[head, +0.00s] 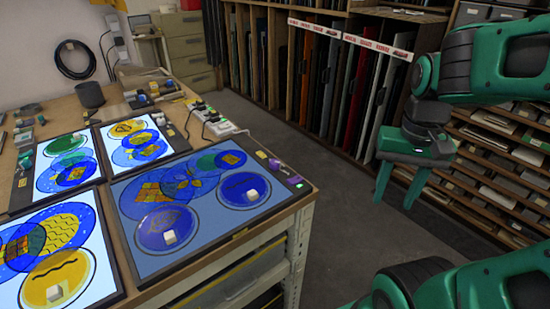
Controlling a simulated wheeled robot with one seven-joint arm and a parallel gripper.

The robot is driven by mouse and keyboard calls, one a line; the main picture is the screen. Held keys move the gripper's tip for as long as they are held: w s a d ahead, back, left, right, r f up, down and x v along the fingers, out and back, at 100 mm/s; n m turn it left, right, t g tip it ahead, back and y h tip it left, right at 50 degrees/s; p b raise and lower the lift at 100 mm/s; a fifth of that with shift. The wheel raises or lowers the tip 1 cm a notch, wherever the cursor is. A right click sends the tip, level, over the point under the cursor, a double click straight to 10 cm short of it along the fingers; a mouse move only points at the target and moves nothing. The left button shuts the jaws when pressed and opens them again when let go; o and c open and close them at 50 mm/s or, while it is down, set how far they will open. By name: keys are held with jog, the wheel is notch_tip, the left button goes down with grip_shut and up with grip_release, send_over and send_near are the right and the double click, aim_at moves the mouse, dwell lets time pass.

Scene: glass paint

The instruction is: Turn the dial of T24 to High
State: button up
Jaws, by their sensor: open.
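Several light panels with painted glass lie on the workbench. The right-hand panel (215,262) glows dimmer than the others. A dark control strip along its right side carries a purple dial (279,166), a yellow tag (261,155) and a small green light (299,184). The tag's writing is too small to read, so I cannot tell which panel is T24, and the dial's setting does not show clearly. My gripper (393,202) is open and empty, fingers pointing down, in the air to the right of the bench and apart from the dial.
Brighter panels (152,154) lie behind and left on the bench. White power strips with cables (221,128) run along its right edge. A dark cup (90,94) stands farther back. Open floor (345,235) lies right of the bench, before racks of glass sheets (335,85).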

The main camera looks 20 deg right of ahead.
jog(key=w+a+r+m, duration=0.1)
jog(key=w+a+r, duration=0.1)
jog(key=w, duration=0.5)
jog(key=w+a+r+m, duration=0.1)
jog(key=w+a+r, duration=0.1)
jog(key=w, duration=0.5)
jog(key=m, duration=0.3)
send_over(275, 161)
notch_tip(275, 161, down, 10)
jog(key=shift+a+f, duration=0.1)
jog(key=shift+a, duration=0.05)
grip_shut()
jog(key=shift+w+d, duration=0.1)
jog(key=shift+d, duration=0.1)
jog(key=c, duration=1.1)
grip_release()
